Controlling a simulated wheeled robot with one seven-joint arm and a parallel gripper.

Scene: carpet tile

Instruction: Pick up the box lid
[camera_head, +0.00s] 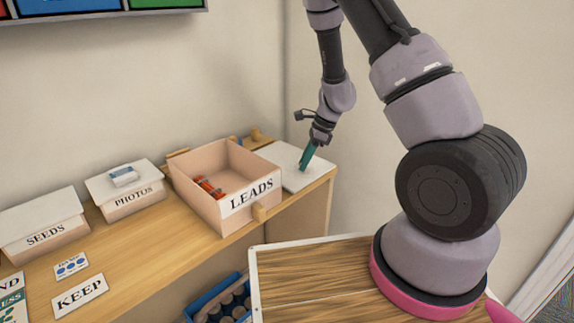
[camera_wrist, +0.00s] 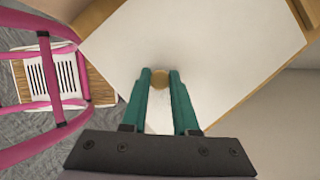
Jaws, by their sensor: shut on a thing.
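The box lid is a flat white panel (camera_head: 287,161) at the right end of the wooden shelf, beside the open LEADS box (camera_head: 245,197). It fills the middle of the wrist view (camera_wrist: 225,45), with a small round wooden knob (camera_wrist: 160,78) on its top. My gripper (camera_head: 303,168) reaches down to the lid from above. In the wrist view its green fingers (camera_wrist: 160,82) are shut on the knob, one on each side. The LEADS box has no cover on it and holds red things (camera_head: 209,187). I cannot tell whether the lid touches the shelf.
A lidded PHOTOS box (camera_head: 131,201) and a lidded SEEDS box (camera_head: 45,236) stand to the left on the wooden shelf (camera_head: 150,243). A KEEP card (camera_head: 80,296) lies in front. A blue crate (camera_head: 203,303) sits lower down. The wall is close behind.

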